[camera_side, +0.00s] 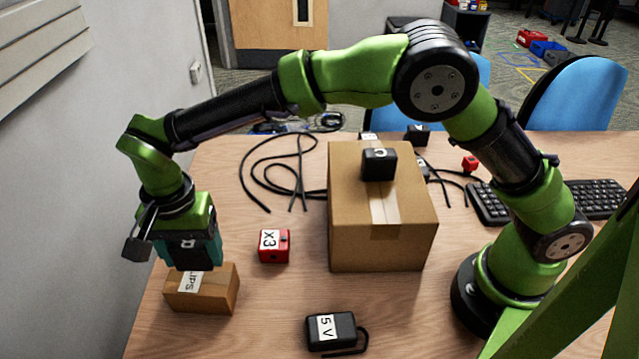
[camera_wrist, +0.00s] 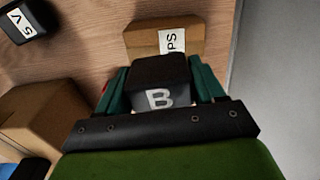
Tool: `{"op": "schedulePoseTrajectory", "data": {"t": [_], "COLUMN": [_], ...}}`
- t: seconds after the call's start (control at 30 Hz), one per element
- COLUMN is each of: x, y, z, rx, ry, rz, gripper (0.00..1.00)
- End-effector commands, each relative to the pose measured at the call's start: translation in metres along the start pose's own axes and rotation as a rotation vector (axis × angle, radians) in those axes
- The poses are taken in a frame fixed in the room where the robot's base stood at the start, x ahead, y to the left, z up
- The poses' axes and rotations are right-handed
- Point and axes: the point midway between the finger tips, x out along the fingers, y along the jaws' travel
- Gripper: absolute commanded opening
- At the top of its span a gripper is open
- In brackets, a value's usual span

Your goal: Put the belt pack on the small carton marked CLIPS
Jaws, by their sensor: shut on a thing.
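The belt pack, a black box with a white B (camera_wrist: 157,98), is held between the teal fingers of my gripper (camera_wrist: 158,78). In the side view my gripper (camera_side: 190,250) points down at the left of the table, with the dark pack (camera_side: 187,243) between its fingers. The small brown carton marked CLIPS (camera_side: 215,293) stands right below, and its label is partly hidden by the gripper. It also shows in the wrist view (camera_wrist: 143,40), partly covered by the pack. I cannot tell whether the pack touches the carton's top.
A red box marked X3 (camera_side: 274,247) stands right of the small carton. A large carton (camera_side: 375,245) with a black box (camera_side: 379,164) on top stands mid-table. A black 5V adapter (camera_side: 331,332) lies at the front. Loose cables (camera_side: 297,180) and a keyboard (camera_side: 590,200) lie farther back.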

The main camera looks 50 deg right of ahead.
Motion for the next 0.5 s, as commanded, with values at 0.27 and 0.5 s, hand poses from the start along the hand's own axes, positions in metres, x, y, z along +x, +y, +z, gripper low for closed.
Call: {"op": "schedulePoseTrajectory", "data": {"t": [0.27,0.5], "x": [0.017,0.036], "y": [-0.008,-0.008], "z": [0.0,0.0], "rx": [-0.001,0.0], "ry": [-0.001,-0.001], "rz": [0.004,-0.001], "gripper": [0.33,0.33]}}
